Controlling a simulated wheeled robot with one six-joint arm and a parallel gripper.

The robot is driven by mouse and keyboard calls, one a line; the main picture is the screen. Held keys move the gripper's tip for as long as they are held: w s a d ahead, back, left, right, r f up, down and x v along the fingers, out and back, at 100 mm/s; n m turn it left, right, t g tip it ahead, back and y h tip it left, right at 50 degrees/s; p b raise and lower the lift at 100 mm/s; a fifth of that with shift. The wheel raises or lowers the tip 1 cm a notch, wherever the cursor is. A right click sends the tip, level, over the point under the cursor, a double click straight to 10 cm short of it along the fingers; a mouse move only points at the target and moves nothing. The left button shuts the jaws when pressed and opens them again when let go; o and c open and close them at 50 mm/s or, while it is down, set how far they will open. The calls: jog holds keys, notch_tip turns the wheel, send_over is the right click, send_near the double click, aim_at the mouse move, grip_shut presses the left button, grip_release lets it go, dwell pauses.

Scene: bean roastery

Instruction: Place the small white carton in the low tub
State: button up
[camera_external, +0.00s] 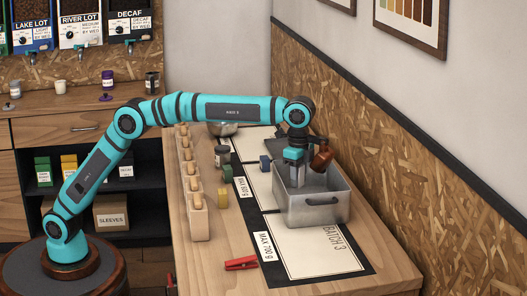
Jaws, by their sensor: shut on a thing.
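The low tub (311,211) is a grey metal box with a handle on its near side, standing on the right part of the wooden bench. My gripper (297,177) points down over the tub's back left part, its tips at or below rim height. It is shut on a small pale block, which looks like the small white carton; the fingers and the tub wall hide much of it. I cannot tell whether the carton touches the tub floor.
A brown bottle (321,156) is tilted at the tub's back, close beside my gripper. A wooden rack (199,218), a jar (222,155), a green block (227,173), a blue block (264,163) and a metal bowl (223,128) stand left. A red clip (241,263) lies in front.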

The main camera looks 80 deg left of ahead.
jog(key=shift+f, duration=2.7)
jog(key=shift+f, duration=0.15)
jog(key=o, duration=0.9)
jog(key=shift+o, duration=0.2)
notch_tip(320, 180, up, 12)
jog(key=shift+r, duration=0.15)
jog(key=shift+a, duration=0.1)
